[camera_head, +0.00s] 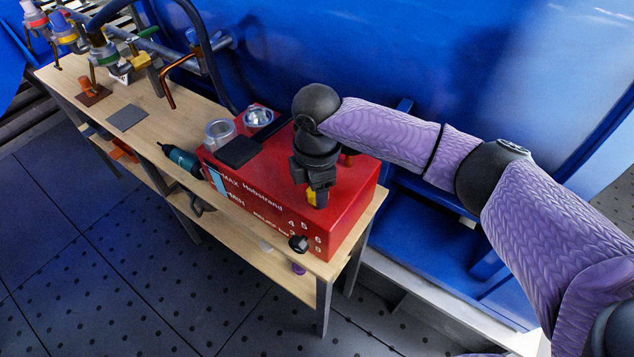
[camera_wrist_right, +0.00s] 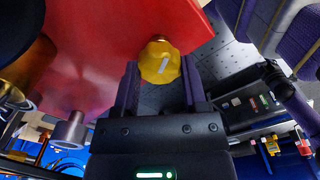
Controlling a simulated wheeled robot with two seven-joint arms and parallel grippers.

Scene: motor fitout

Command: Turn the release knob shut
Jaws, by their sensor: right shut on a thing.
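The yellow release knob (camera_head: 311,197) is on top of the red box (camera_head: 359,188) near its front right part. In the right wrist view the knob (camera_wrist_right: 159,63) has a pale mark on its face and sits between the two dark fingers. My right gripper (camera_head: 318,198) points down over the box and is shut on the knob. The fingers hide part of the knob in the head view. My left gripper is in neither view.
The box stands on a narrow wooden bench (camera_head: 150,140). A black front knob (camera_head: 298,243), a black pad (camera_head: 238,151) and a round gauge (camera_head: 258,117) are on the box. A teal tool (camera_head: 181,158) lies beside it. A blue wall (camera_head: 400,50) rises behind.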

